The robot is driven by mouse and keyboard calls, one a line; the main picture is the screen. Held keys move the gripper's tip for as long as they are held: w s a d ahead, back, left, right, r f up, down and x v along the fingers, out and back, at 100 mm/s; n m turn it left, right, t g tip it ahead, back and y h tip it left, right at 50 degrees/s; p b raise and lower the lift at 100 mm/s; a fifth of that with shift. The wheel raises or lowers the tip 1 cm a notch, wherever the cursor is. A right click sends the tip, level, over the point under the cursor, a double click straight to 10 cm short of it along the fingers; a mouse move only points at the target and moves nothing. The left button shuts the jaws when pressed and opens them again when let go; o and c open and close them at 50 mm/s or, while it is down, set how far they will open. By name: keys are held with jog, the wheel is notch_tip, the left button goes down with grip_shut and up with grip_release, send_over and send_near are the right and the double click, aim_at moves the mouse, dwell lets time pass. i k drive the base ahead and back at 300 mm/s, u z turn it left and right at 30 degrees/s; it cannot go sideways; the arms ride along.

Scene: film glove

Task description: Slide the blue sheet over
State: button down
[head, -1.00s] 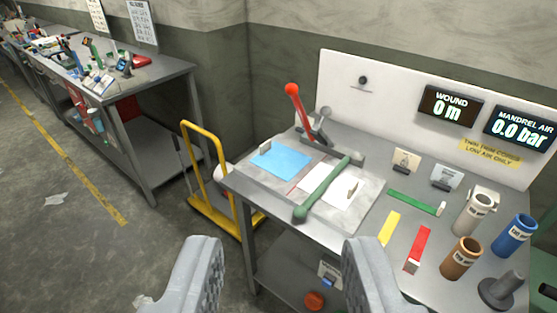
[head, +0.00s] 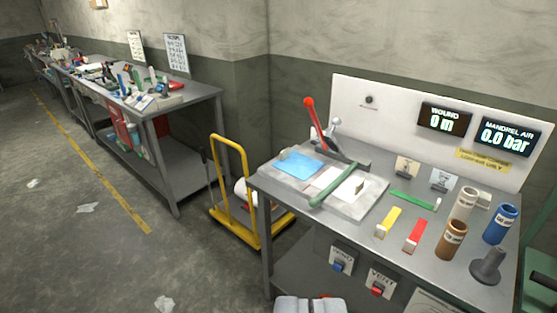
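The blue sheet (head: 298,164) lies flat on a grey plate (head: 368,203) at the left end of the workbench. A small pale tab (head: 283,154) stands at its left edge. A white sheet (head: 325,179) lies to its right on the same plate, partly under a green bar (head: 336,184) that crosses the plate. Another small pale block (head: 358,187) stands on the right side of the plate.
A red-knobbed lever (head: 311,115) stands behind the plate. Yellow (head: 389,222) and red (head: 416,234) strips and several labelled cylinders stand to the right. A yellow trolley (head: 233,232) is left of the bench. The floor at left is mostly clear.

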aim_at(298, 165)
jog(key=u, duration=0.4)
jog(key=i, duration=1)
jog(key=u, duration=0.4)
jog(key=i, duration=1.45)
jog(key=z, duration=0.85)
jog(key=i, duration=0.65)
jog(key=z, duration=0.45)
